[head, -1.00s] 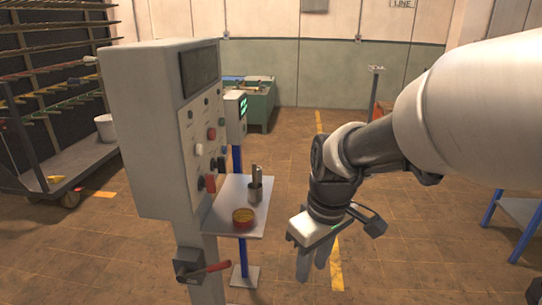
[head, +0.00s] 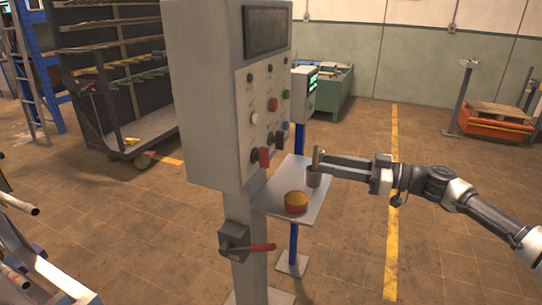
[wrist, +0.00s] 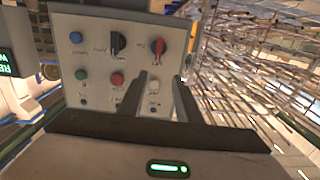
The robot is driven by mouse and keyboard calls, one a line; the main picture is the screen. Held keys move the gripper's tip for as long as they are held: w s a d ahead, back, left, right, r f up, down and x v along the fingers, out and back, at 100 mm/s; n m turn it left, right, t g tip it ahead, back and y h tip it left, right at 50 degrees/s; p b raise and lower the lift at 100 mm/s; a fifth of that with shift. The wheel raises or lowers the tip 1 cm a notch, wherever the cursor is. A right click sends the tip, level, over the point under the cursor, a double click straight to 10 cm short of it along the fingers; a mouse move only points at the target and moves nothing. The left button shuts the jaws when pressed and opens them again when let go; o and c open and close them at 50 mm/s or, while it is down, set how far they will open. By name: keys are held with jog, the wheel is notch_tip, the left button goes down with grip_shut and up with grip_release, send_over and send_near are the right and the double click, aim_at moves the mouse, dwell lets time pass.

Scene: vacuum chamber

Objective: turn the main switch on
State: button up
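A grey control cabinet (head: 215,100) stands on a post, with buttons and knobs on its front panel. A red rotary knob (head: 264,156) sits low on the panel, beside black knobs; the wrist view shows it upright at top right (wrist: 158,46). A dark switch box with a red lever (head: 262,247) is on the post below; the lever lies about level. I cannot read which is labelled main. My gripper (head: 326,165) is right of the panel, pointing at it, apart from the knobs. In the wrist view its two fingers (wrist: 160,78) are spread and empty.
A green-screen box (head: 304,90) stands behind. Floor on the right is mostly clear.

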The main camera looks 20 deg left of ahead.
aim_at(269, 150)
jog(key=a, duration=0.5)
jog(key=w+a, duration=0.1)
jog(key=a, duration=0.5)
jog(key=a+p, duration=0.1)
jog(key=a, duration=0.5)
jog(key=shift+w+r, duration=0.1)
jog(key=shift+w, duration=0.25)
jog(key=shift+c, duration=0.4)
grip_shut()
